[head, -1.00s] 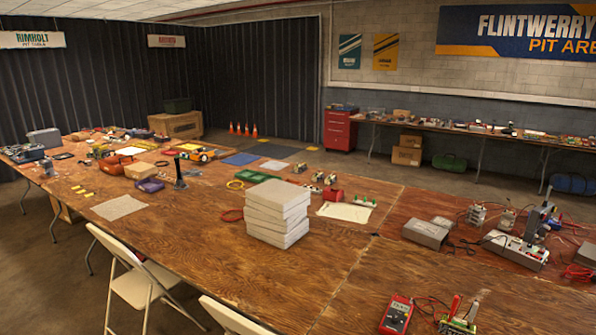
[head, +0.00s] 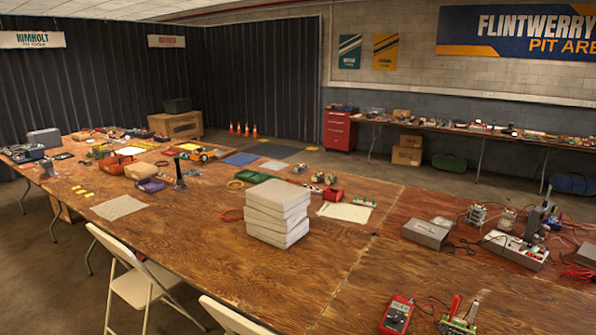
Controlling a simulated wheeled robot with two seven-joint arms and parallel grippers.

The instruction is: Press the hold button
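I cannot make out a hold button for certain in the head view. A grey charger-like device (head: 516,250) with a tall dark upright part stands on the reddish table at the right; small details on its front are too small to tell. A red handheld meter (head: 397,315) lies at the lower right, beside a small device with a red lever (head: 456,318). Any button on the meter is too small to read. Neither of my grippers shows in the head view.
A stack of pale blocks (head: 277,212) stands mid-table. A grey box (head: 427,233) sits left of the charger-like device. Cables lie around it. Two folding chairs, one at the left (head: 140,287), stand along the near edge. Bare wood (head: 340,260) lies between stack and meter.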

